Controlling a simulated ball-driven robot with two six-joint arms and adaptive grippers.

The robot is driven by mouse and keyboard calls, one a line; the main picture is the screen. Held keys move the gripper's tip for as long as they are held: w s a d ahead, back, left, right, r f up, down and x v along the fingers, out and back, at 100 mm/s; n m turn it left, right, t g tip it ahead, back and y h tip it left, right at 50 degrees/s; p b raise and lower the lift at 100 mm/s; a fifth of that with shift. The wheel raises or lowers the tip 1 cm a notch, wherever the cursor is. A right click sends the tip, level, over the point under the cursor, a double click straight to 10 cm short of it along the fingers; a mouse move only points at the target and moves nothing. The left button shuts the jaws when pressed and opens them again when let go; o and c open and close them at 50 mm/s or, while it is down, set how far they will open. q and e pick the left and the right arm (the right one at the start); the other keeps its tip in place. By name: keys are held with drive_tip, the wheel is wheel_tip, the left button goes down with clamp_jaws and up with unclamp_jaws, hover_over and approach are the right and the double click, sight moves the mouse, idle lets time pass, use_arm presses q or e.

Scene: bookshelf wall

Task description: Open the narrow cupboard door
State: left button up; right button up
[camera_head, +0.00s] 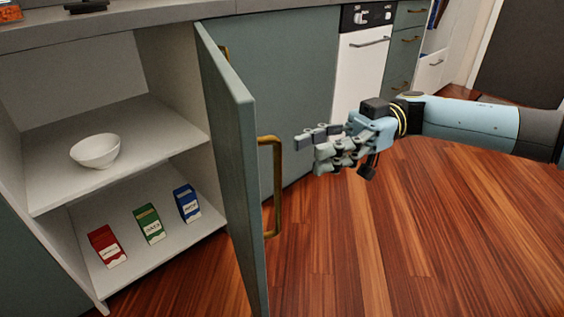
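The narrow cupboard door (228,150) is a teal panel that stands swung out from the cupboard, roughly at a right angle to its front. Its brass bar handle (275,187) is on the door's right face near the free edge. My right gripper (308,152) is to the right of the handle, its fingers pointing left toward it. The fingers look apart, with nothing between them, and show a gap to the handle. My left gripper is not in view.
The open cupboard has a white shelf (48,152) with a white bowl (95,151). Below stand a red box (107,246), a green box (149,224) and a blue box (187,204). A white appliance (358,84) is at the back. The wooden floor (430,225) at right is clear.

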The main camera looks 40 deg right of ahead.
sight(278, 163)
drive_tip(key=a, duration=0.4)
drive_tip(key=w+a+b, duration=0.1)
drive_tip(key=a, duration=0.1)
drive_tip(key=shift+a, duration=0.4)
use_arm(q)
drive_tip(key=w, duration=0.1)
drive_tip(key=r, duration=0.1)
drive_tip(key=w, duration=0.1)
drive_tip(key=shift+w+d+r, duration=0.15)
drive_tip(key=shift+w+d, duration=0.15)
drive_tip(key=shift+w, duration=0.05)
use_arm(e)
drive_tip(key=shift+c, duration=0.2)
clamp_jaws()
